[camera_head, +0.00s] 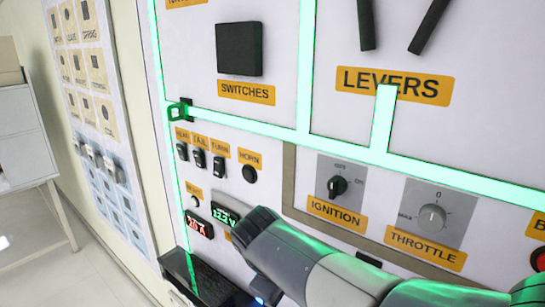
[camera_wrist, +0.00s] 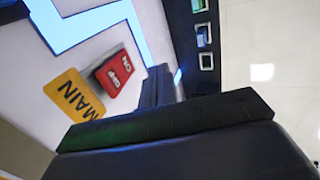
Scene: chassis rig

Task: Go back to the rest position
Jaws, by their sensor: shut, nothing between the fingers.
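My gripper (camera_wrist: 158,108) shows large and dark in the wrist view, its fingers together with nothing seen between them. A red ON/OFF main switch (camera_wrist: 119,75) lies just beyond it, with a yellow MAIN label (camera_wrist: 74,96) to its left. I cannot tell whether the gripper touches the panel. In the head view my grey arm crosses the lower middle in front of the white panel (camera_head: 270,140), and my gripper's fingertips cannot be made out clearly there.
Two dark levers (camera_head: 429,27) stick out above. A red button (camera_head: 538,260) is at the right edge. Open floor (camera_head: 70,281) lies left.

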